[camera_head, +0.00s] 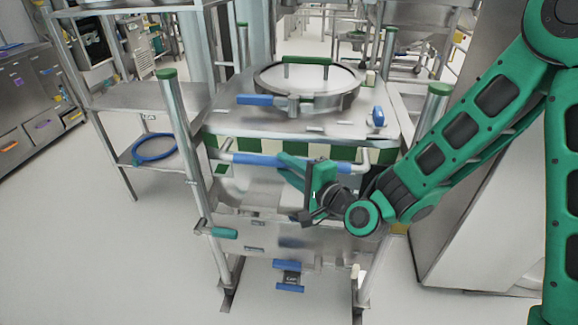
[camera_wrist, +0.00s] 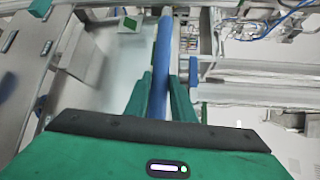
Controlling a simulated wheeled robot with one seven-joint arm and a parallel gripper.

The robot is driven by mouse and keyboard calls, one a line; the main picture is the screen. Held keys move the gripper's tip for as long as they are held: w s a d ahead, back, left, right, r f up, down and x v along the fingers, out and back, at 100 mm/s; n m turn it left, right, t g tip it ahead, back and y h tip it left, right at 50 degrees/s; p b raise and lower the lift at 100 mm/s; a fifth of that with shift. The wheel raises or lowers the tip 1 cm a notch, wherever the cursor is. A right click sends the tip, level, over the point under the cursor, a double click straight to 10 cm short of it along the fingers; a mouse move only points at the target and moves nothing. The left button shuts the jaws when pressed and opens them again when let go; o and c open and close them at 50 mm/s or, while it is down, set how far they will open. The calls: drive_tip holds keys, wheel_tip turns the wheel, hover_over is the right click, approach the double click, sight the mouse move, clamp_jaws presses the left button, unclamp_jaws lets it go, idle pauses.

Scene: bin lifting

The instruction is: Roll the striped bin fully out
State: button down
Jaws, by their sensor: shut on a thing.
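The striped bin (camera_head: 256,147) is a metal box with a green and white band along its upper front. It stands in the middle of the head view, between metal posts with green caps. A round lid (camera_head: 310,80) with a green handle and blue latch tops it. A handle bar with a blue grip (camera_head: 252,160) runs across the front. My gripper (camera_head: 287,166) reaches in from the right and is shut on this blue grip. In the wrist view, the blue grip (camera_wrist: 160,85) runs between my green fingers (camera_wrist: 157,100). The fingers hide part of the bar.
A metal side table (camera_head: 140,96) with a blue ring (camera_head: 154,149) on its lower shelf stands left. A large metal cabinet (camera_head: 470,220) stands close on the right. Grey floor (camera_head: 100,260) is open at the front left. Green-capped posts (camera_head: 172,110) flank the bin.

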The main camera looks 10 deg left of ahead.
drive_tip(key=c, duration=1.5)
unclamp_jaws()
drive_tip(key=shift+d+f, duration=0.25)
drive_tip(key=shift+f, duration=0.3)
drive_tip(key=shift+s+a+r, duration=0.1)
drive_tip(key=shift+r, duration=0.1)
drive_tip(key=shift+r, duration=0.1)
drive_tip(key=shift+s+a+r, duration=1)
drive_tip(key=shift+s+r, duration=0.6)
drive_tip(key=shift+r, duration=0.2)
drive_tip(key=shift+s+a+r, duration=1)
drive_tip(key=shift+s+r, duration=0.6)
drive_tip(key=shift+r, duration=0.15)
drive_tip(key=shift+s+a+r, duration=1)
drive_tip(key=shift+s+r, duration=0.6)
drive_tip(key=shift+r, duration=0.2)
